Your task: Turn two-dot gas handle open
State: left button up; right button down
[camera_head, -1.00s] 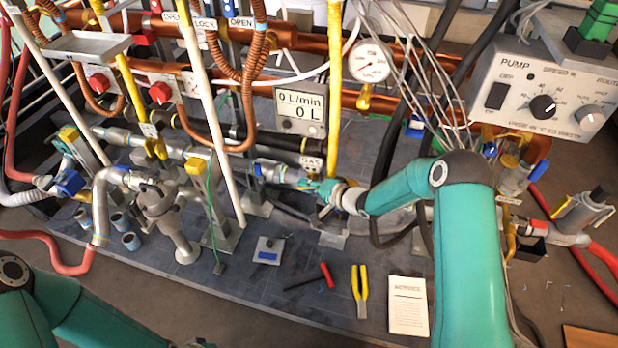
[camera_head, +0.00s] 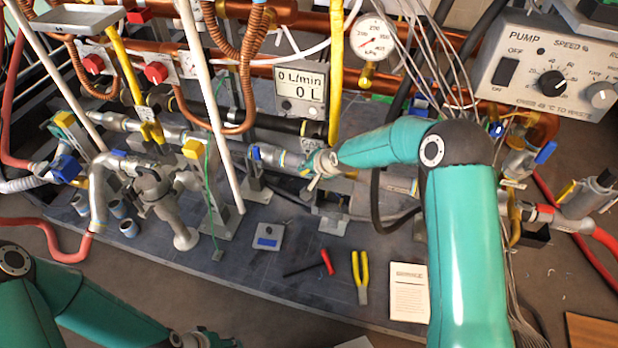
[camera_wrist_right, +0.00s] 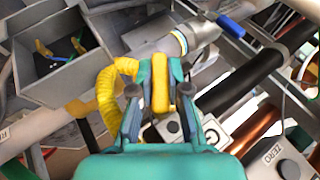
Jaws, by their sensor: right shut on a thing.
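My right gripper (camera_head: 314,166) is at the pipe in the middle of the bench, just below a small gas tag (camera_head: 312,142) with dots. In the right wrist view the gripper (camera_wrist_right: 161,82) is shut on a yellow handle (camera_wrist_right: 160,95), which stands upright between the two fingers. A white tag with a dark dot and part of a letter G (camera_wrist_right: 205,134) shows behind the fingers. In the head view the yellow handle is mostly hidden by the gripper. My left gripper (camera_head: 205,338) is at the bottom edge, small and partly cut off.
A yellow corrugated hose (camera_wrist_right: 108,98) curves close beside the right gripper. A blue-handled valve (camera_head: 255,153) is on the same pipe to the left. A flow display (camera_head: 301,92) and pressure gauge (camera_head: 371,39) are behind. Red-handled tool (camera_head: 327,262), yellow pliers (camera_head: 360,275) and booklet (camera_head: 409,292) lie in front.

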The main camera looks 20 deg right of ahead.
jog(key=f+h+b, duration=0.1)
jog(key=b, duration=0.8)
jog(key=shift+w+g, duration=0.15)
jog(key=shift+g, duration=0.25)
jog(key=shift+r+b, duration=0.2)
jog(key=shift+b, duration=0.4)
jog(key=shift+s+r+n+g+h, duration=0.1)
jog(key=shift+s+n+g+h, duration=0.15)
jog(key=shift+n+g+h, duration=0.05)
jog(key=shift+a+r+g+h+p, duration=0.1)
jog(key=shift+g+h+p, duration=0.2)
jog(key=shift+p, duration=0.05)
jog(key=shift+r+g+h+p, duration=0.1)
jog(key=shift+g+h+p, duration=0.3)
jog(key=shift+h+p, duration=0.25)
pick_arm(q)
notch_tip(320, 180, down, 9)
jog(key=p, duration=0.1)
jog(key=shift+r, duration=0.15)
pick_arm(e)
jog(key=shift+s+n+g+h, duration=0.1)
jog(key=shift+n+g+h, duration=0.25)
jog(key=shift+h, duration=0.2)
